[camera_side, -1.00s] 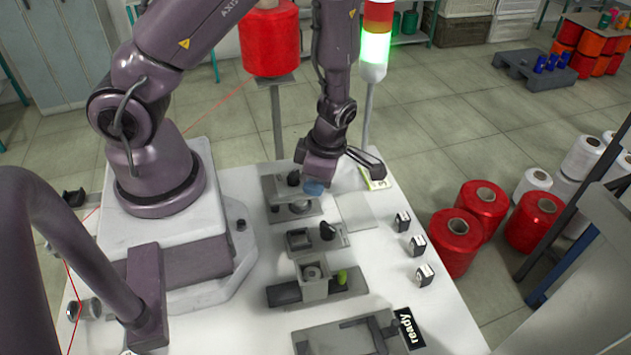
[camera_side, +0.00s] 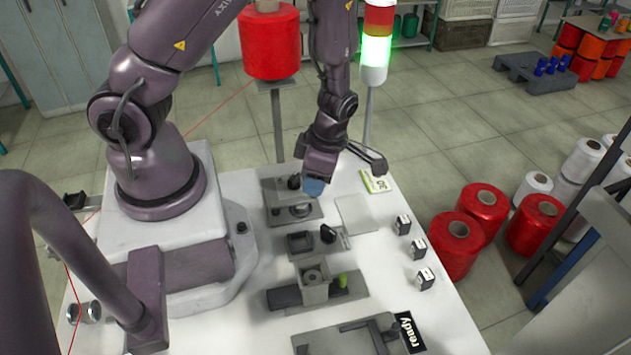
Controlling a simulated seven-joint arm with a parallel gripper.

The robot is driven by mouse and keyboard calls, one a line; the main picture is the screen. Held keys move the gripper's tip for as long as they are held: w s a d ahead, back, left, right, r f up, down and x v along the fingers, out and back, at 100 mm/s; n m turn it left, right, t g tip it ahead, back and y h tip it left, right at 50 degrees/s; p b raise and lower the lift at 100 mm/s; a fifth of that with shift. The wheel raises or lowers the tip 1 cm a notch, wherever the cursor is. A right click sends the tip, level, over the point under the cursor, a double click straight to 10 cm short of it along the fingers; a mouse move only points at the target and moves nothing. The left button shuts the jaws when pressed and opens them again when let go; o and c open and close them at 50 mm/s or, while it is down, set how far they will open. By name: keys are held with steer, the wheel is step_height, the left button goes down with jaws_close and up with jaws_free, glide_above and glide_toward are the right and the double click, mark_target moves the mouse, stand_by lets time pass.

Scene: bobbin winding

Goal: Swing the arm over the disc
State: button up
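A light round disc (camera_side: 301,210) lies on a grey plate (camera_side: 280,216) near the back of the white table. A small dark knob (camera_side: 294,182) stands at the plate's back edge, close to my gripper; I cannot make out clearly which part is the swing arm. My gripper (camera_side: 314,187) points down just right of the knob, above the back right of the disc. Its lower end is blue, and I cannot tell whether this is the fingers or something held. The finger gap is hidden.
A grey block fixture with a green piece (camera_side: 342,280), a small dark-knobbed station (camera_side: 328,234) and a frame with a "ready" sign (camera_side: 408,331) stand nearer. Several small labelled blocks (camera_side: 403,225) line the right. A signal tower (camera_side: 377,45) glows green behind.

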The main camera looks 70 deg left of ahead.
steer(key=shift+r, duration=2.7)
steer(key=m, duration=0.2)
steer(key=shift+s+m, duration=0.25)
steer(key=shift+m, duration=0.05)
steer(key=s+d+r+m+t, duration=0.1)
steer(key=r+m+t, duration=0.1)
steer(key=r+m, duration=0.6)
steer(key=s+d+r+m+t, duration=0.1)
steer(key=s+r+m+t, duration=0.1)
steer(key=r+m, duration=0.6)
steer(key=s+d+r+m+t+h, duration=0.1)
steer(key=s+d+r+m+t, duration=0.1)
steer(key=r+m, duration=0.5)
steer(key=m+t, duration=0.1)
steer(key=m, duration=0.3)
steer(key=shift+r, duration=0.4)
